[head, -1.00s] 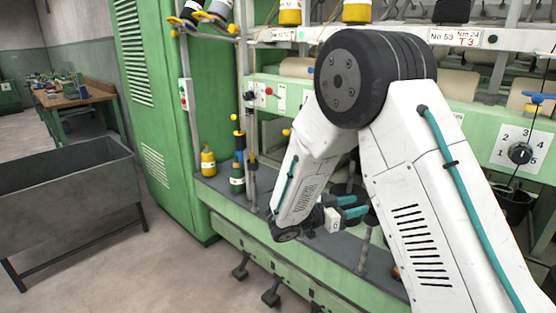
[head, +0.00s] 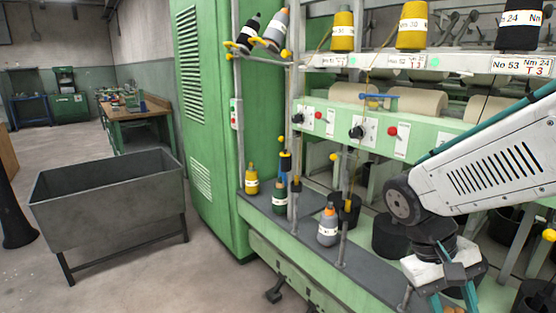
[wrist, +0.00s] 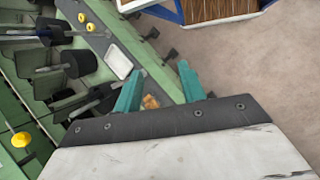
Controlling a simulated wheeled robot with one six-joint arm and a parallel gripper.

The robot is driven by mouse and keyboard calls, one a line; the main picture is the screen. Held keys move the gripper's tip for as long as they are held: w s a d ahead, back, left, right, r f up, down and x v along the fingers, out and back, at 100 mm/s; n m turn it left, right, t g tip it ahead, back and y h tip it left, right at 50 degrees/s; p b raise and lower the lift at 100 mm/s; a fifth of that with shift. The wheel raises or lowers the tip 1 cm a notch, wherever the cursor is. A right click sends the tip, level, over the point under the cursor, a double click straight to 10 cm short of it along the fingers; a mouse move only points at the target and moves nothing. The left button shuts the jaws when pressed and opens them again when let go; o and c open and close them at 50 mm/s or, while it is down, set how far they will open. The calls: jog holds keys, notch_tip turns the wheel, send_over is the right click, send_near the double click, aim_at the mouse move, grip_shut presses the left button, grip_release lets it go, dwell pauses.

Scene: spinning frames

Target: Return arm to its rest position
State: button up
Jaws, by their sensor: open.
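My gripper (head: 452,302) is at the lower right of the head view, at the end of my white arm, beside the green spinning frame (head: 300,262). Its fingertips are cut off by the bottom edge there. In the wrist view my gripper (wrist: 158,82) shows two teal fingers spread apart with nothing held between them. Behind them lie the frame's grey ledge and the floor.
A grey metal bin (head: 110,205) stands on the floor at left. Small bobbins, one yellow (head: 251,182) and one grey (head: 328,228), stand on the frame's ledge. A workbench (head: 135,115) is further back. A white tray (wrist: 118,62) lies on the ledge.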

jog(key=s+a+r+t+y, duration=0.2)
jog(key=s+r+t+y, duration=0.2)
jog(key=s+r, duration=0.3)
jog(key=shift+s+a+t, duration=0.2)
jog(key=shift+s+t, duration=0.15)
jog(key=shift+t, duration=0.25)
jog(key=shift+c, duration=0.4)
dwell(0.5)
